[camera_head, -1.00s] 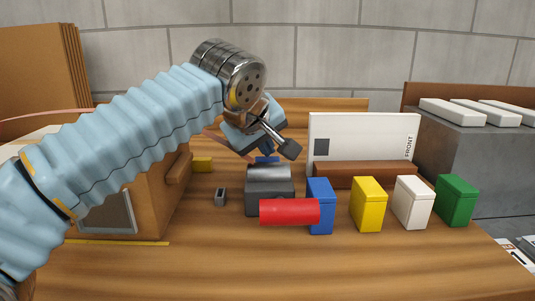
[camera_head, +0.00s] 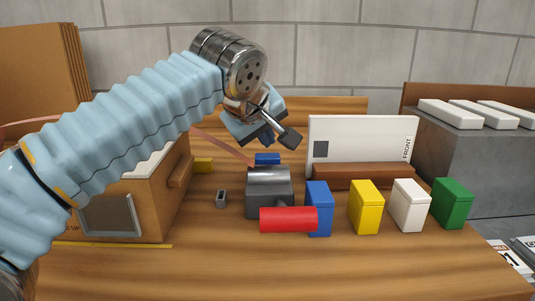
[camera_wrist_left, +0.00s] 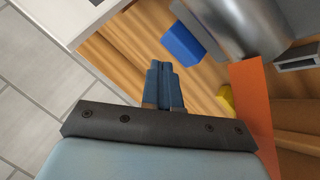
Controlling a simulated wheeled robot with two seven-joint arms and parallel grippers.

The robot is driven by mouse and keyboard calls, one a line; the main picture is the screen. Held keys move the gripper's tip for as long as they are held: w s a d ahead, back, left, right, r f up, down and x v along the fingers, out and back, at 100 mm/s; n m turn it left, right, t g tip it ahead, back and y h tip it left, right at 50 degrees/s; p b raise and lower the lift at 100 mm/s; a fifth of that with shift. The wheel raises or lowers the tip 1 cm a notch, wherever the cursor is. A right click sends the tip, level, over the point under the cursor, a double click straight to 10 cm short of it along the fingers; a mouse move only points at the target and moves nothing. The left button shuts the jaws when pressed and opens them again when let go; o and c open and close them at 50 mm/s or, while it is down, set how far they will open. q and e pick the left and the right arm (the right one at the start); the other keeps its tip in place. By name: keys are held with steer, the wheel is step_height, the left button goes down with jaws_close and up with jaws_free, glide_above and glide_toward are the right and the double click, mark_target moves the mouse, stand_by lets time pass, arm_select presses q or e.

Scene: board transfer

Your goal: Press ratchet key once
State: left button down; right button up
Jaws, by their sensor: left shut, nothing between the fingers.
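The ratchet device is a dark grey block with a shiny metal cylinder (camera_head: 268,178) on top and a red handle (camera_head: 288,219) at its front. A small blue key-like block (camera_head: 267,159) shows just behind the cylinder. It also shows in the left wrist view (camera_wrist_left: 183,44), beside the cylinder (camera_wrist_left: 235,25). My left gripper (camera_head: 262,141) is above and behind the device, apart from the blue block. In the left wrist view its blue fingers (camera_wrist_left: 165,72) are shut together and empty. My right gripper is not in view.
Blue (camera_head: 319,209), yellow (camera_head: 366,207), white (camera_head: 409,205) and green (camera_head: 452,203) boxes stand in a row to the right. A white board (camera_head: 362,140) stands behind them. A wooden cabinet (camera_head: 150,200) is at left. An orange strap (camera_wrist_left: 253,105) runs near the device.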

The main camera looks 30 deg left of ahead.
mark_target(265, 157)
arm_select(q)
step_height(265, 157, up, 3)
steer(key=shift+f+p, duration=0.15)
steer(key=shift+p, duration=0.95)
steer(key=shift+r+p, duration=0.5)
steer(key=shift+r, duration=0.6)
